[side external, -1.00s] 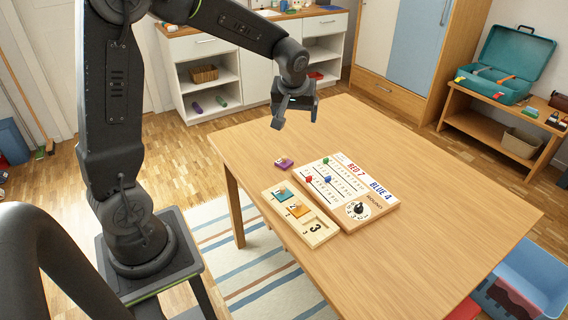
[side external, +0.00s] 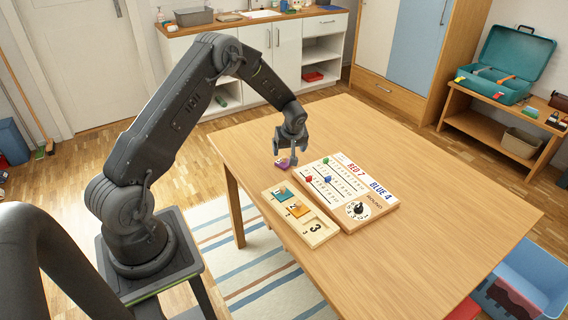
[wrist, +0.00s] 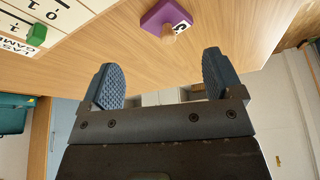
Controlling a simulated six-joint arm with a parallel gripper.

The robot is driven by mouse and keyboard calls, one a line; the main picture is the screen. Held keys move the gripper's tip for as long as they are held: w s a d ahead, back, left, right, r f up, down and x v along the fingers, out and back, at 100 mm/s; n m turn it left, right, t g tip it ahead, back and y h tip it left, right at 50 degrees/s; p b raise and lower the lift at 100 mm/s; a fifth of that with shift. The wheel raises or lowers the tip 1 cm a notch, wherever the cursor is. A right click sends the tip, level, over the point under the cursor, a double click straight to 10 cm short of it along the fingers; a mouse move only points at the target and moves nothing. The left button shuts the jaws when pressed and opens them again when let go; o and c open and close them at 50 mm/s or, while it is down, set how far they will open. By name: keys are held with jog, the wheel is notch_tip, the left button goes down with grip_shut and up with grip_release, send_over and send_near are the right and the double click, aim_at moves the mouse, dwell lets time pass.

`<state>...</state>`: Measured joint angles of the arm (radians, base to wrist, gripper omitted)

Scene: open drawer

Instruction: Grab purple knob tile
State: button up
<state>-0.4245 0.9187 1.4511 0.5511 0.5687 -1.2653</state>
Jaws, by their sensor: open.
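The purple knob tile (side external: 282,164) lies flat on the wooden table, left of the score board. In the wrist view the purple tile (wrist: 166,17) shows a pale wooden knob and a white patch with a dark number. My gripper (side external: 286,157) is low over the table at the tile in the side view. In the wrist view my gripper (wrist: 160,80) is open, with two blue ridged pads apart and nothing between them. The tile sits just beyond the fingertips, roughly centred between them. Whether the fingers touch the tile cannot be told from the side view.
The score board (side external: 380,205) with red, blue and green pegs lies right of the tile. A wooden tray (side external: 301,232) holding teal and orange knob tiles lies in front. The table's right side and back are clear.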

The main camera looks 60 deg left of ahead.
aim_at(284, 157)
jog(key=shift+s+a+x, duration=0.1)
jog(key=shift+s+x, duration=0.1)
jog(key=shift+x, duration=1.35)
jog(key=shift+s+a+x, duration=0.15)
jog(key=shift+x, duration=1.4)
jog(key=shift+w, duration=0.1)
jog(key=c, duration=0.9)
